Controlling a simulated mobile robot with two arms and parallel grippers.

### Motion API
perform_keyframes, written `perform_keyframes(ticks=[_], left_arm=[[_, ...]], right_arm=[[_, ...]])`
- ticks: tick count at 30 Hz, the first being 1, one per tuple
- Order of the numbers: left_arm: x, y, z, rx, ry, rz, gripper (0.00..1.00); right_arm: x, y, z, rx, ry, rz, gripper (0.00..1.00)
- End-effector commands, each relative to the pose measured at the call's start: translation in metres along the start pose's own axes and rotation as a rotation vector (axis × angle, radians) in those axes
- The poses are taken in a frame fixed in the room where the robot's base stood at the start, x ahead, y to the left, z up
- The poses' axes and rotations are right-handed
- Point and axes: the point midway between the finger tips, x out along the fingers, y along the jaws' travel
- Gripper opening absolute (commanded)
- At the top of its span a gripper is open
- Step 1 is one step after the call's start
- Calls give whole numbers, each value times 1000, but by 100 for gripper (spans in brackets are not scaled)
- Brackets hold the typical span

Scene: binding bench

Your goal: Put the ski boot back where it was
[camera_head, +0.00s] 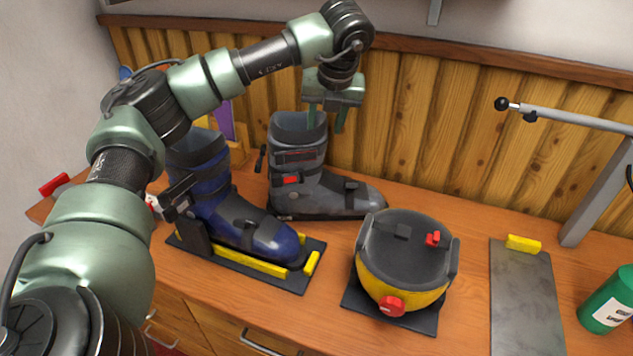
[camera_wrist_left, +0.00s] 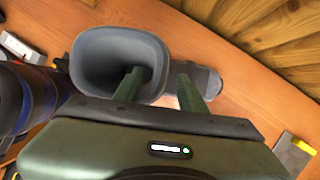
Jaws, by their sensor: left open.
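A grey ski boot (camera_head: 318,195) stands upright on the wooden bench near the back wall. Its open cuff shows from above in the left wrist view (camera_wrist_left: 92,45). A blue ski boot (camera_head: 245,222) stands to its left on a black base (camera_head: 230,262) with yellow strips. My left gripper (camera_head: 327,120) is open and points down at the grey boot's cuff. In the left wrist view, one finger of the gripper (camera_wrist_left: 158,85) overlaps the cuff opening and the other lies outside it, to the right. Contact with the cuff cannot be told. My right gripper is out of view.
A yellow and grey bowl-shaped shell (camera_head: 400,283) with red knobs sits on a black plate right of the boots. Further right are a metal plate (camera_head: 522,300) with a yellow block, a green container (camera_head: 608,300) and a metal arm stand (camera_head: 600,195). The wooden wall is close behind.

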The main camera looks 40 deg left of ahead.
Motion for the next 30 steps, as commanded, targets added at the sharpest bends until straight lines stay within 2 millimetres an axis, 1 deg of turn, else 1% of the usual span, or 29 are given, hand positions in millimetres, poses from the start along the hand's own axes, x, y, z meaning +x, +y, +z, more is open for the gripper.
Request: perform_keyframes(ticks=[6, 10, 13, 19, 20, 21, 23, 24, 30], left_arm=[[28, 0, 0, 0, 5, 4, 41], [46, -1, 0, -1, 3, 3, 41], [52, -2, 0, -1, 1, 0, 41], [53, -2, 0, 0, 0, 0, 41], [53, -2, 0, 0, 0, -1, 33], [53, -2, 0, 0, 0, -1, 22], [53, -2, 0, 0, 0, -1, 5], [53, -2, 0, 0, 0, -1, 0], [53, -2, 0, 0, 0, -1, 0]], right_arm=[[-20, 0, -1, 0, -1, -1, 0], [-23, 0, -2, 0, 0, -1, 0], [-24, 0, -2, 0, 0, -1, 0], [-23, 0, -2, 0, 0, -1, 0], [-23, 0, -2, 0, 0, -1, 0], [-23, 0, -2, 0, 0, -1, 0], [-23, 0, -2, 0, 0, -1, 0], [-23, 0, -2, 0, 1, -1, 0], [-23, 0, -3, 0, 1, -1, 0]])
